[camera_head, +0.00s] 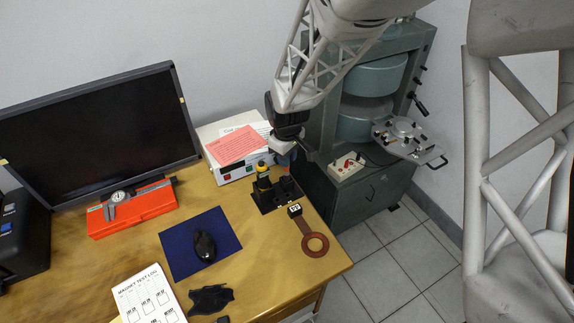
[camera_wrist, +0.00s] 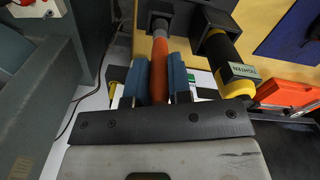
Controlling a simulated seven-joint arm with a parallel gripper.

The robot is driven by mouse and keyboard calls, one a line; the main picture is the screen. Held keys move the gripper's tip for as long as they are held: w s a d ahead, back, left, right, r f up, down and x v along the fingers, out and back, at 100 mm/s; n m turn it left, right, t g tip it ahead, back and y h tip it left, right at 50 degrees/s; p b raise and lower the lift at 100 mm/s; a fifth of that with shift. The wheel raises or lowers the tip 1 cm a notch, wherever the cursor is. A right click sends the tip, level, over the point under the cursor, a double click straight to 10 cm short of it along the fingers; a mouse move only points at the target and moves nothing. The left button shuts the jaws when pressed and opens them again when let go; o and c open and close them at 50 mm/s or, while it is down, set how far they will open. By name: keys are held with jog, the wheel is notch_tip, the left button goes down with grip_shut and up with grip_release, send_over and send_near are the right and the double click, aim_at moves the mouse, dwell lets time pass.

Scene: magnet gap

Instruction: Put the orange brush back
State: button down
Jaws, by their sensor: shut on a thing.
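The orange brush (camera_wrist: 159,72) is between the two blue finger pads of my gripper (camera_wrist: 160,84) in the wrist view, and the gripper is shut on its handle. Its grey neck points toward a black holder (camera_wrist: 172,9) and meets the holder's edge in the picture; I cannot tell how deep it sits. In the head view my gripper (camera_head: 284,158) is right above the black holder (camera_head: 265,203) at the back right of the table. The brush is mostly hidden there by the gripper.
A yellow-and-black tool (camera_wrist: 228,62) with a label stands beside the brush. White-and-green box (camera_head: 229,170) with papers is behind the holder. A copper-coloured ring (camera_head: 315,244) lies in front. Blue mat (camera_head: 183,255) with a mouse is left. The green magnet cabinet (camera_head: 350,197) stands right.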

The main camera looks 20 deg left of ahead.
aim_at(287, 174)
dwell(0.3)
jog(key=shift+f, duration=1.9)
jog(key=shift+f, duration=0.15)
jog(key=c, duration=1.1)
grip_release()
jog(key=shift+o, duration=0.2)
notch_tip(287, 174, up, 12)
jog(key=shift+r, duration=0.2)
